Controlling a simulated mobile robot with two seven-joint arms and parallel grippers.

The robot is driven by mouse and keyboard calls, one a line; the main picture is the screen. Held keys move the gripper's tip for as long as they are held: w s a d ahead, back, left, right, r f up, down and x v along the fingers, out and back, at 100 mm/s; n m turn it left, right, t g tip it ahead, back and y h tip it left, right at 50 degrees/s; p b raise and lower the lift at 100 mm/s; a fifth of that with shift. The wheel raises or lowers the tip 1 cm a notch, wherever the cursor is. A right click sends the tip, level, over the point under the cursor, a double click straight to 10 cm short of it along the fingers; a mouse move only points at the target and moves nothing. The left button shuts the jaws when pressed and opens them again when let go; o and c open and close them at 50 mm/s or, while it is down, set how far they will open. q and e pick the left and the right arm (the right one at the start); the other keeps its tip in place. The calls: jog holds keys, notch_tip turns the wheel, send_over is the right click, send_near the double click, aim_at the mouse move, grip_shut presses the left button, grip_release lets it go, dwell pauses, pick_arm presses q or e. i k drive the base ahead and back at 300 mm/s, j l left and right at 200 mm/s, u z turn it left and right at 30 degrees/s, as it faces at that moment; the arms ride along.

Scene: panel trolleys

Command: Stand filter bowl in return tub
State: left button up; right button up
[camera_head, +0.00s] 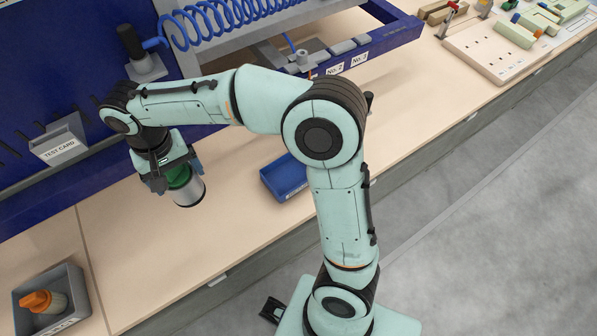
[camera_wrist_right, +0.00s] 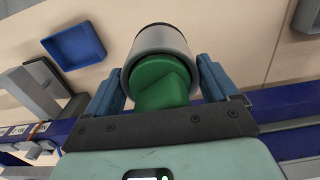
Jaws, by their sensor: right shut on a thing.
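The filter bowl appears to be the silver cylinder with a green part (camera_head: 188,190). My right gripper (camera_head: 174,176) is shut on it and holds it above the bench. In the right wrist view, the bowl (camera_wrist_right: 162,45) sits between the blue fingers of the gripper (camera_wrist_right: 165,75), its silver end pointing away from the palm. A small blue tub (camera_head: 283,180) stands on the bench to the right of the bowl; it also shows in the wrist view (camera_wrist_right: 75,46). A grey tub (camera_head: 86,290) holds an orange-topped item at the lower left. I cannot read which is the return tub. My left gripper is not in view.
A blue panel (camera_head: 70,75) with a test card holder (camera_head: 60,145) stands behind the bench. A coiled blue hose (camera_head: 225,20) and a blue-framed trolley (camera_head: 385,45) are at the back. Wooden blocks and a board (camera_head: 490,48) lie at far right. Bench between the tubs is clear.

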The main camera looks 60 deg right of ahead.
aim_at(290, 177)
jog(key=k+l, duration=0.2)
jog(key=l, duration=0.15)
jog(key=k+l, duration=0.15)
jog(key=l, duration=0.25)
jog(key=k+l, duration=0.2)
jog(key=l, duration=0.15)
